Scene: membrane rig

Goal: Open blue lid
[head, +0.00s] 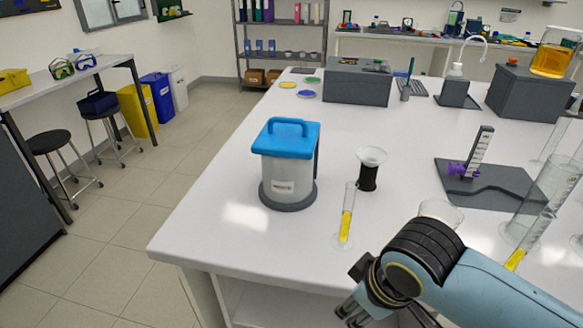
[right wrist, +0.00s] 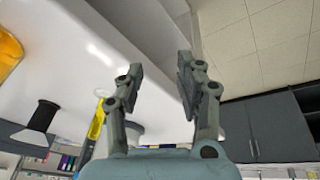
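The blue lid (head: 285,148) with its arched handle sits flat and closed on a white canister (head: 287,177) with a grey base, near the left part of the bench. My right gripper (head: 350,305) is low in the head view, in front of the bench's near edge, below and right of the canister and apart from it. In the right wrist view my right gripper (right wrist: 160,70) has its two fingers spread with nothing between them. The blue lid is not recognisable in that view. My left gripper is not in view.
A clear beaker (head: 440,212) is behind my right arm. A grey box (head: 357,85) stands farther back. The bench (head: 215,215) is clear left of the canister.

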